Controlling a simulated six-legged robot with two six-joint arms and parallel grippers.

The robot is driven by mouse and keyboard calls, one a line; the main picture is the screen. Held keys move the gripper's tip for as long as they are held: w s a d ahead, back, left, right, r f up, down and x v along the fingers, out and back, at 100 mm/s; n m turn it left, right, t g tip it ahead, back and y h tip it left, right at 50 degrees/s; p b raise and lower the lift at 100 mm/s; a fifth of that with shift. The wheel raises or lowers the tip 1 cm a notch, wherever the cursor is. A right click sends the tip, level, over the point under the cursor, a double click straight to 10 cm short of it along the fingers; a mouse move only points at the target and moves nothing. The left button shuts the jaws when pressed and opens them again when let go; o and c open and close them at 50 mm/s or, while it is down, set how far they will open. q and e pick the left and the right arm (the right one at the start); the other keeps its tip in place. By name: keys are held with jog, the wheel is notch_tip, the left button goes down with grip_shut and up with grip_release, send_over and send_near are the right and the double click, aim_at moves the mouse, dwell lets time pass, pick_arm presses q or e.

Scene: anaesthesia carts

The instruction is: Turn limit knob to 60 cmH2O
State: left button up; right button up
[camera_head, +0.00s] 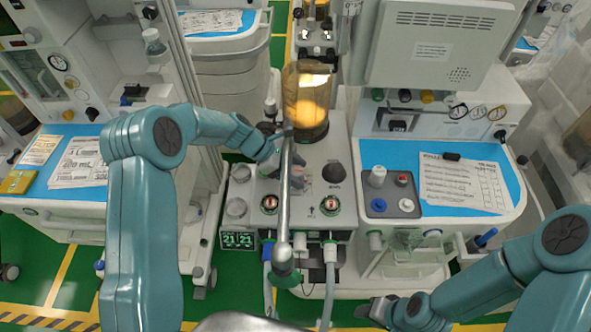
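A dark round knob (334,172) stands on the light grey absorber panel in the middle. It may be the limit knob, but its scale is too small to read. My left gripper (297,177) is over the panel, to the left of this knob and apart from it in the picture. A metal bar hides part of the gripper, and its finger opening cannot be made out. My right gripper (376,311) is low at the bottom, right of centre, far from the knob. Its fingers are small and their opening is unclear.
An upright metal bar (284,215) stands in front of the panel. An amber-topped canister (306,98) rises behind it. Two round gauges (269,204) and hoses (329,290) are at the front. A blue-topped cart shelf (455,160) with papers lies right.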

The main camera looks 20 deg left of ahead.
pick_arm(q)
jog(key=b+v, duration=0.2)
jog(key=v, duration=1.4)
jog(key=shift+s+r, duration=0.1)
